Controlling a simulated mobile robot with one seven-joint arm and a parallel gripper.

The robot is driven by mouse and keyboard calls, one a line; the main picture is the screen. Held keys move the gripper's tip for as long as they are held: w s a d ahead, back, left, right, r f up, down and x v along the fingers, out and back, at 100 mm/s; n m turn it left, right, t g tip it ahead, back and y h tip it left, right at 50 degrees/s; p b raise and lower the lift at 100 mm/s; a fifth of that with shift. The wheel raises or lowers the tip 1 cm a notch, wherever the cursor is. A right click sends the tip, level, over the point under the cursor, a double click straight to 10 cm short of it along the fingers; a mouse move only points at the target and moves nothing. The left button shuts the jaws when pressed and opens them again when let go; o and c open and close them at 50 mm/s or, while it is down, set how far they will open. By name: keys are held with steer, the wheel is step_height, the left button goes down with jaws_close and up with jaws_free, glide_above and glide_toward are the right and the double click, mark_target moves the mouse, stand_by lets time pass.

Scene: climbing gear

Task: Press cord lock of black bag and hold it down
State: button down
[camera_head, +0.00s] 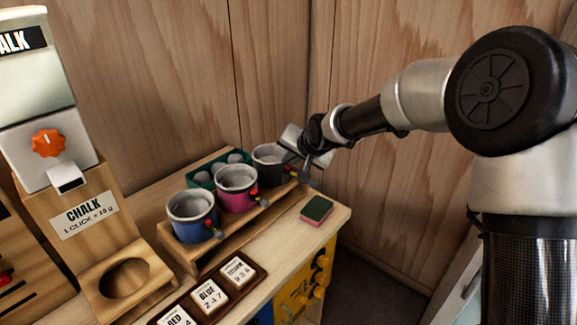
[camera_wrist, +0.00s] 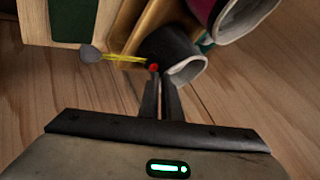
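The black bag (camera_head: 268,172) sits at the right end of a wooden rack, its white-lined mouth open. In the wrist view the black bag (camera_wrist: 168,48) lies just beyond my fingertips. Its cord lock (camera_wrist: 153,67) shows as a small red button on the bag's side, with a yellow cord running to a grey end piece (camera_wrist: 91,53). My gripper (camera_wrist: 160,84) has its two dark fingers close together with nothing between them. The fingertips are right at the red button; whether they touch or press it, I cannot tell.
A pink bag (camera_head: 237,198) and a blue bag (camera_head: 192,230) stand left of the black one in the rack (camera_head: 200,264). A green-topped block (camera_head: 317,209) lies on the bench at right. A chalk dispenser (camera_head: 45,155) stands at left. A wooden wall rises behind.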

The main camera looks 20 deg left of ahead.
mark_target(289, 170)
steer(key=shift+s+f, duration=0.35)
steer(key=shift+f, duration=0.35)
steer(key=shift+a+r, duration=0.25)
steer(key=shift+r, duration=0.3)
steer(key=r+p, duration=0.2)
steer(key=r, duration=0.1)
steer(key=r+p, duration=0.1)
steer(key=r, duration=0.1)
steer(key=shift+w+r, duration=0.2)
steer(key=shift+w, duration=0.1)
